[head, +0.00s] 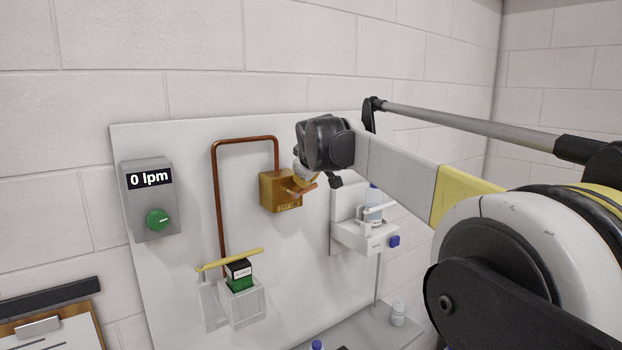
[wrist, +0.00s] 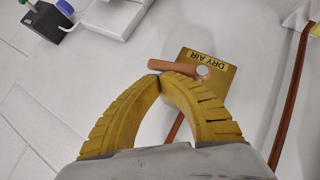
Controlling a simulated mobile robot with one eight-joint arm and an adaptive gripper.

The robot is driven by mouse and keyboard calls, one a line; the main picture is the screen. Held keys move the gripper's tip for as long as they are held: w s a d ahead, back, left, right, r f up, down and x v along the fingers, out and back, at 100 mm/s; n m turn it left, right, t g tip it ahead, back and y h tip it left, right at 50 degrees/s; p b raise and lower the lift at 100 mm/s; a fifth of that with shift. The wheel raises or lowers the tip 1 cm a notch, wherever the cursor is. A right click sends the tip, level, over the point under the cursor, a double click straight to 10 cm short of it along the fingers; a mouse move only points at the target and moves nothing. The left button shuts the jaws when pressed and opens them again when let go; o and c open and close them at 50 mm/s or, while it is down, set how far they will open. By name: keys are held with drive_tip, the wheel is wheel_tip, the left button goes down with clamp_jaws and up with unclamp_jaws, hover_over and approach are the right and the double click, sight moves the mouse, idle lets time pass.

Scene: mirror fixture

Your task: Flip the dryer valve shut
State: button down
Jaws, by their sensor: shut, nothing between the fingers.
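The dryer valve is a brass block (head: 280,192) on the white panel, joined to a copper pipe. In the wrist view the block (wrist: 222,82) carries the label "DRY AIR", which appears upside down. Its copper-coloured lever (wrist: 178,67) runs from a pale round pivot on the block out past the block's left edge. My gripper (wrist: 161,77) is shut and empty, its yellow fingertips together right at the lever's outer part; I cannot tell if they touch it. In the head view my gripper (head: 304,178) is by the block's right side, partly hidden by my dark wrist.
A grey meter (head: 150,182) reading "0 lpm" with a green knob is at the panel's left. Below the pipe are a yellow bar (head: 230,259) and a black-green container (head: 239,275). A white bracket (head: 365,238) with a bottle stands right of the valve.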

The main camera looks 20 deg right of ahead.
drive_tip(key=shift+a+f, duration=0.15)
drive_tip(key=shift+a, duration=0.05)
drive_tip(key=shift+r+p, duration=0.3)
drive_tip(key=shift+r, duration=0.15)
drive_tip(key=r, duration=0.1)
drive_tip(key=r+p, duration=0.2)
drive_tip(key=shift+s+a, duration=0.15)
drive_tip(key=shift+a, duration=0.1)
drive_tip(key=d+r+b+v, duration=0.1)
drive_tip(key=b+v, duration=0.1)
drive_tip(key=v, duration=0.7)
drive_tip(key=shift+d+r, duration=0.45)
drive_tip(key=shift+d, duration=0.1)
